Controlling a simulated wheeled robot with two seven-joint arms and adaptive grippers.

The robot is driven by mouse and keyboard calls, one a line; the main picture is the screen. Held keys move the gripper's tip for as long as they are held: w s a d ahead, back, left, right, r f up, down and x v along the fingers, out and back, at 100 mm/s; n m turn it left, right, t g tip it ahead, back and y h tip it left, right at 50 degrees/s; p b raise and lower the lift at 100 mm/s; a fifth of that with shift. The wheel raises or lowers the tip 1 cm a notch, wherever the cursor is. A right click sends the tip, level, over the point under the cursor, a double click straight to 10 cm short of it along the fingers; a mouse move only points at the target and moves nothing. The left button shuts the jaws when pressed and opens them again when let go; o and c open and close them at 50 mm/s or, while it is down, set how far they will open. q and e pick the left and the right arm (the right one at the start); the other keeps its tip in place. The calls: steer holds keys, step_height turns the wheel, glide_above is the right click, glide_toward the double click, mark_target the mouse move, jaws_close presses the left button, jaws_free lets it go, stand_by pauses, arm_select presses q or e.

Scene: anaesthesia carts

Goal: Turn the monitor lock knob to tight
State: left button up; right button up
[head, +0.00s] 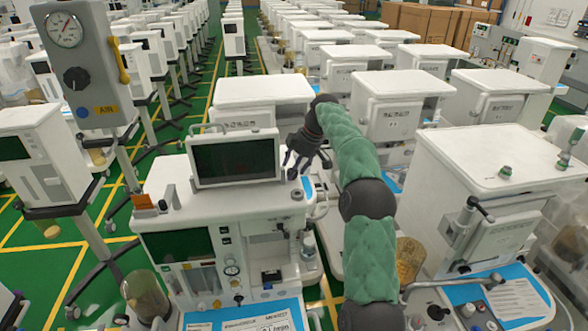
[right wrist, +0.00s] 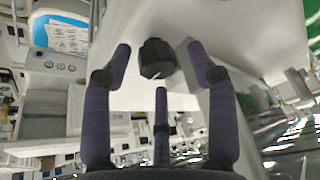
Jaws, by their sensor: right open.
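The monitor (head: 235,158) with a dark screen stands upright on top of the nearest white anaesthesia cart (head: 165,190). A black knob (right wrist: 157,58) shows in the right wrist view, set against a pale surface. Its pointer direction is not clear to me. My right gripper (head: 296,166) is beside the right edge of the monitor in the head view. In the right wrist view my right gripper (right wrist: 160,80) has its purple fingers spread, with the knob ahead between the tips; contact is not visible. The knob is not distinguishable in the head view. My left gripper is not in view.
A grey gauge panel (head: 85,60) on a post stands at the left. Another white cart (head: 500,160) stands to the right of my arm. Rows of similar carts fill the back. Green floor (head: 75,270) with yellow lines shows at the left.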

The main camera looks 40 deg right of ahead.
steer(key=shift+w+f, duration=0.15)
steer(key=shift+f, duration=0.05)
steer(key=shift+r, duration=0.1)
steer(key=shift+c, duration=0.8)
steer(key=c, duration=0.5)
steer(key=shift+d, duration=0.1)
steer(key=c, duration=0.4)
steer(key=shift+m+b, duration=0.45)
steer(key=shift+m, duration=0.35)
steer(key=shift+c, duration=0.2)
steer(key=o, duration=1.1)
steer(key=shift+a, duration=0.2)
